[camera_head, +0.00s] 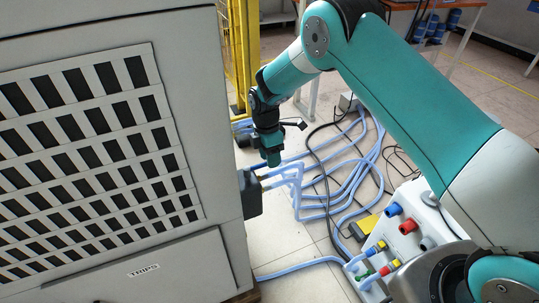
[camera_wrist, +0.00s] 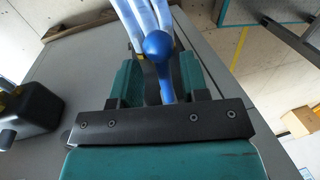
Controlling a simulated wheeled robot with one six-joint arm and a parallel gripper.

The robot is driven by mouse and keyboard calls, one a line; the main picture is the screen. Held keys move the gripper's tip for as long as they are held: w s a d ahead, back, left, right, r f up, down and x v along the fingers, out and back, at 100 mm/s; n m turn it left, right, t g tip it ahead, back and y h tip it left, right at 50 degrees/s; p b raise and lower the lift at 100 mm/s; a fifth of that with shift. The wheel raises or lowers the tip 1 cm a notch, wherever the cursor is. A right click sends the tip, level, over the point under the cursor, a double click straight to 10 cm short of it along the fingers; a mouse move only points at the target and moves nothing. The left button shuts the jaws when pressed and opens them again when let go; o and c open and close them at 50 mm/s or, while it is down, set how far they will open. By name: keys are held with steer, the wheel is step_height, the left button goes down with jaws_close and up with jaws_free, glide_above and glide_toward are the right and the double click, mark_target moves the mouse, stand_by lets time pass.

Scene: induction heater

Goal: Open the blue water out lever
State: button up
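The blue water out lever (camera_wrist: 157,47) shows in the wrist view as a blue rod with a round ball end. My gripper (camera_wrist: 158,72) has its two teal fingers apart, one on each side of the lever, with a visible gap between them. The lever lies between the fingers; I cannot tell if either finger touches it. In the head view my gripper (camera_head: 271,157) points down beside the right side of the grey cabinet (camera_head: 222,140), and the lever is hidden there.
Light blue hoses (camera_head: 300,180) run from the cabinet's side across the floor. A dark box-shaped fitting (camera_head: 250,195) sticks out just below my gripper; a dark block (camera_wrist: 28,105) shows left in the wrist view. A white unit with coloured connectors (camera_head: 400,225) stands at the lower right.

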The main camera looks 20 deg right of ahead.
steer(key=w+r+p, duration=0.1)
steer(key=w+r, duration=0.2)
steer(key=r, duration=1.4)
steer(key=shift+w+a, duration=0.15)
steer(key=shift+a, duration=0.1)
steer(key=s+r+m+t+y, duration=0.15)
steer(key=s+r+m, duration=0.45)
steer(key=s+r, duration=0.7)
steer(key=s+r+m+y+p, duration=0.1)
steer(key=s+m+y, duration=0.4)
steer(key=s, duration=1.9)
step_height(320, 180, up, 14)
steer(key=m+h+p, duration=0.2)
steer(key=p, duration=1.2)
steer(key=shift+w+d+t, duration=0.15)
steer(key=shift+w+t, duration=0.2)
steer(key=shift+w, duration=0.1)
